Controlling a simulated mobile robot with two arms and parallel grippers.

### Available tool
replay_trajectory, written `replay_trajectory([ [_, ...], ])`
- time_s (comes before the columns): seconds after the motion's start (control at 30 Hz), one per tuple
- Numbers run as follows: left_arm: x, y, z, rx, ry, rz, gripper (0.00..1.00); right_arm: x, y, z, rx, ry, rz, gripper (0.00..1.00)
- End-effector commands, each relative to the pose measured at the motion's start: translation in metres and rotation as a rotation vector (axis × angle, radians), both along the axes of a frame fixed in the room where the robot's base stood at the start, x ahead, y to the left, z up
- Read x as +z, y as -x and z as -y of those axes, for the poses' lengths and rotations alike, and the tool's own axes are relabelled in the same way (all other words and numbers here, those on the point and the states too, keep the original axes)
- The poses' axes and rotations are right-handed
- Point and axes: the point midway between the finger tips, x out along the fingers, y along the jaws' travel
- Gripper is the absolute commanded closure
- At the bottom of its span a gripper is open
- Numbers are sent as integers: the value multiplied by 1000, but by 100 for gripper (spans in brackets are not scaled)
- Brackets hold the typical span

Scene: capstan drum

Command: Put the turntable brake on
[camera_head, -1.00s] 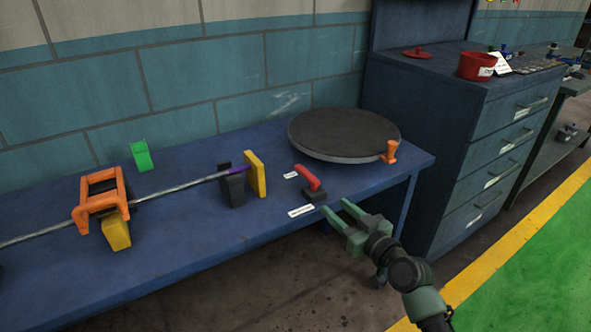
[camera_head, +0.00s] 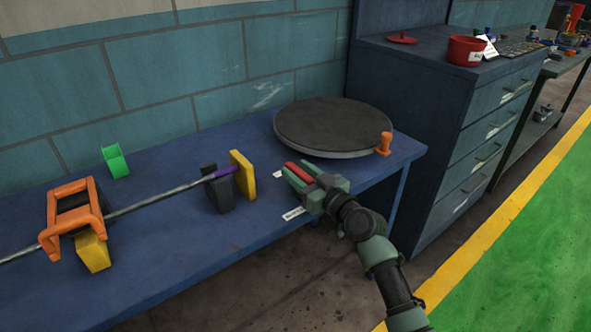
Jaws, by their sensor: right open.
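The turntable (camera_head: 333,125) is a dark round disc on the right part of the blue bench, with an orange knob (camera_head: 384,144) on its near right rim. The red brake lever (camera_head: 299,173) is just in front of the turntable, by small white labels. My right gripper (camera_head: 298,172) is open, and in the picture its two green fingers lie on either side of the red lever. I cannot tell whether they touch it. The lever's base is hidden behind the gripper. My left gripper is not in view.
Left on the bench (camera_head: 160,258) are a metal rod (camera_head: 150,204) through an orange frame (camera_head: 72,217), yellow blocks, a dark block (camera_head: 218,193) and a green piece (camera_head: 116,161). A blue drawer cabinet (camera_head: 455,130) stands to the right. A tiled wall rises behind.

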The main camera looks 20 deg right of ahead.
Motion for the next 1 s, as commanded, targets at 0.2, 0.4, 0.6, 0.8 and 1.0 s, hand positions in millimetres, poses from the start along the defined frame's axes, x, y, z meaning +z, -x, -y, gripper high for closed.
replay_trajectory([
  [0.2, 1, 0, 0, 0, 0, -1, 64, 0, -11, -5, 1, -1, 0, 58],
  [0.4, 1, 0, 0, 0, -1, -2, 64, 0, -11, -5, 1, 0, 0, 58],
  [0.6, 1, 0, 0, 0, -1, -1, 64, 0, -11, -4, 0, 0, 0, 100],
  [0.8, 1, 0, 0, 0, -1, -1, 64, 0, -11, -4, 0, 0, 0, 100],
  [1.0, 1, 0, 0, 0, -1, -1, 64, 0, -11, -4, 0, 0, -1, 100],
])
